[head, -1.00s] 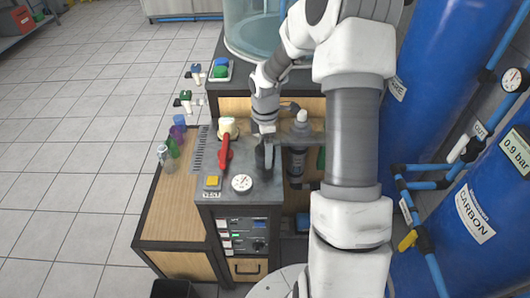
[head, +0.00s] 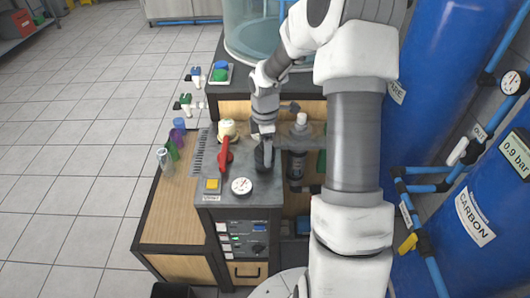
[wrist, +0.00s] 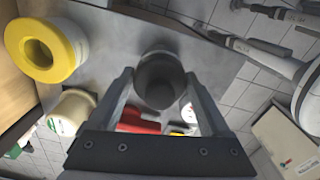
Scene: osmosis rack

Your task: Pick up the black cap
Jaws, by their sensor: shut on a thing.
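The black cap (wrist: 160,82) is a dark round piece between the two fingers of my gripper (wrist: 159,92) in the wrist view. The fingers are shut on its sides. In the head view the cap (head: 262,158) shows as a dark shape at my gripper (head: 266,150), over the grey bench top, behind the round gauge. My fingers hide part of it there. I cannot tell whether it is clear of the surface beneath.
A red lever (head: 225,156), a white gauge (head: 242,186) and a yellow button (head: 212,184) are close by on the grey top (head: 262,192). A clear-bodied filter (head: 299,150) stands to the right. Small bottles (head: 164,160) stand on the wooden shelf at left.

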